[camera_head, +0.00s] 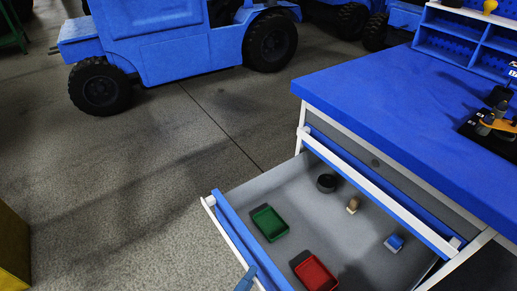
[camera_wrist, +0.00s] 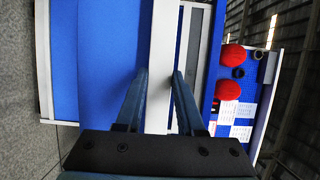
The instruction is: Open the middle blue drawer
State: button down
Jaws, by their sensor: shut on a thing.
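The blue drawer (camera_head: 233,228) stands pulled out below another blue-fronted drawer (camera_head: 345,170) of the workbench, with its inside floor in view. A white handle bar runs along its front in the head view (camera_head: 225,229). In the wrist view, my gripper (camera_wrist: 160,76) has its two fingers on either side of a white handle bar (camera_wrist: 163,35), shut on it. Part of my gripper (camera_head: 246,279) shows at the bottom of the head view, at the open drawer's front. Any drawer below is hidden.
The drawer holds a green tray (camera_head: 269,223), a red tray (camera_head: 314,273), a black round part (camera_head: 327,183), a small tan piece (camera_head: 353,205) and a blue-and-white block (camera_head: 394,243). The blue worktop (camera_head: 410,100) is above. A blue vehicle (camera_head: 165,40) stands behind; floor between is clear.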

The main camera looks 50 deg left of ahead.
jog(key=shift+s, duration=0.15)
jog(key=c, duration=0.5)
grip_release()
jog(key=shift+s, duration=0.1)
jog(key=p+v, duration=0.1)
jog(key=v, duration=1.2)
